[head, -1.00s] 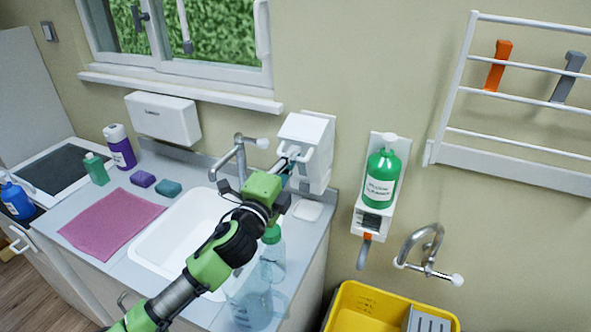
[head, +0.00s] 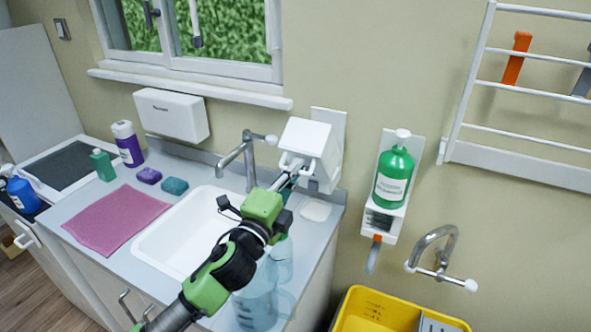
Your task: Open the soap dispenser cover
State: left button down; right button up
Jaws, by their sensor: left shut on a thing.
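The soap dispenser is a white box on a white wall plate (head: 329,119), right of the sink tap. Its white cover (head: 310,138) is tipped forward, with its top away from the plate. My left gripper (head: 291,177) reaches up from the lower left and is shut on the lower front edge of the cover. The fingertips are small and partly hidden, so the exact hold is unclear. My right gripper is not in view.
A white sink (head: 185,235) and a tap (head: 246,160) lie left of my arm. A clear bottle (head: 257,300) stands close below my arm. A green bottle (head: 394,175) hangs in a wall holder to the right, above a yellow bin (head: 375,312).

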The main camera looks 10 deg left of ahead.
pick_arm(q)
jog(key=c, duration=2.2)
grip_release()
jog(key=v, duration=1.1)
jog(key=shift+s, duration=0.25)
jog(key=shift+s+a+f, duration=0.1)
jog(key=shift+s, duration=0.2)
